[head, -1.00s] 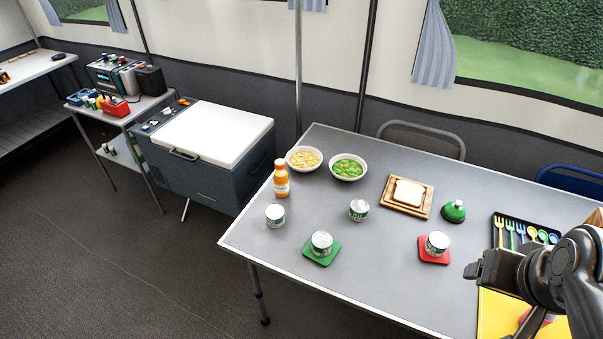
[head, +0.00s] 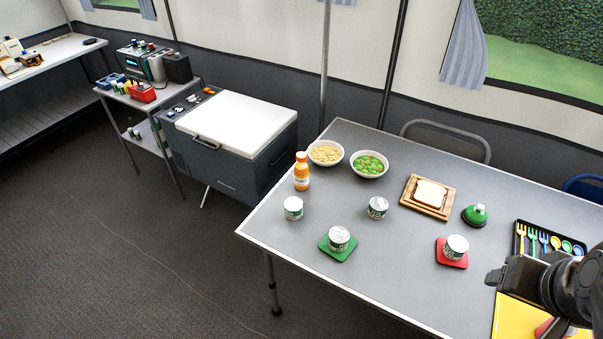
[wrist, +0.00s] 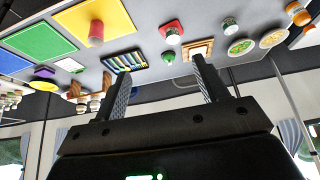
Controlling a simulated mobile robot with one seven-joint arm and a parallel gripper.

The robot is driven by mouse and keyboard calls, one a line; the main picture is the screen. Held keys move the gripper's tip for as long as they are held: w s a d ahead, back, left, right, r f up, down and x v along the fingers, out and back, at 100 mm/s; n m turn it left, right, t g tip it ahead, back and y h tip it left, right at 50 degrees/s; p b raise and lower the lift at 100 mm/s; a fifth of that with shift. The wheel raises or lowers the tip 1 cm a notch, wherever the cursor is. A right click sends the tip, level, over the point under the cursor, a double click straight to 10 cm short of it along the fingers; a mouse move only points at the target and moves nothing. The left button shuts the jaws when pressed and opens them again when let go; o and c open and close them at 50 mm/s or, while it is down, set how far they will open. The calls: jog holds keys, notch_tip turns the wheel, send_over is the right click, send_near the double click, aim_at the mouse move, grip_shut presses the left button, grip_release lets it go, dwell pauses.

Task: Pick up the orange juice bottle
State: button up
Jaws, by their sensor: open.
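The orange juice bottle (head: 302,171) stands upright on the grey table (head: 330,285), near its left edge, beside a bowl of pale food. It also shows at the top right of the wrist view (wrist: 298,13). My gripper is in the lower right of the head view, over the right part of the table and well away from the bottle. In the wrist view my gripper (wrist: 160,80) has its two fingers spread apart with nothing between them.
Floor at lower left is clear.

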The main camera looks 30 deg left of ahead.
jog(key=shift+c, duration=0.8)
